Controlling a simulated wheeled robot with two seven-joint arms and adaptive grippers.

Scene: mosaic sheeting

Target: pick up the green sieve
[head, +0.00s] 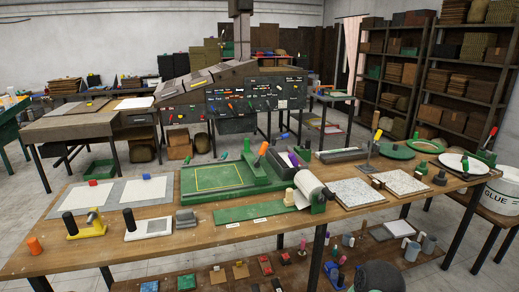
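Two round green items lie at the right end of the long wooden workbench (160,252). Either could be the green sieve; I cannot tell which at this size. Both appear to rest on the bench, and nothing is holding them. Neither of my grippers shows in the head view.
A white round plate (460,163) and a white glue bucket (503,192) are near the right end. A green press bed (215,178) and paper roll (308,184) fill the middle. Shelves stand behind.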

